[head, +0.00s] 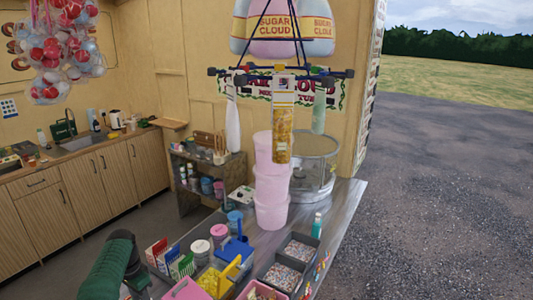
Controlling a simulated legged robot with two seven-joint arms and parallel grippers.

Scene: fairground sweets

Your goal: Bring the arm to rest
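A green and dark grey link of my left arm (112,266) comes in at the bottom left, in front of the counter. The fingers of my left gripper are not visible; the lower part of this arm is cut off by the frame's bottom edge. My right arm and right gripper are not in view. No object is seen held.
The counter (342,215) carries pink stacked tubs (271,212), a blue scoop (237,250), grey trays (299,246), a teal bottle (317,225) and colourful packets (158,254). A hanging rack (335,73) is above. Open gravel (440,220) lies to the right.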

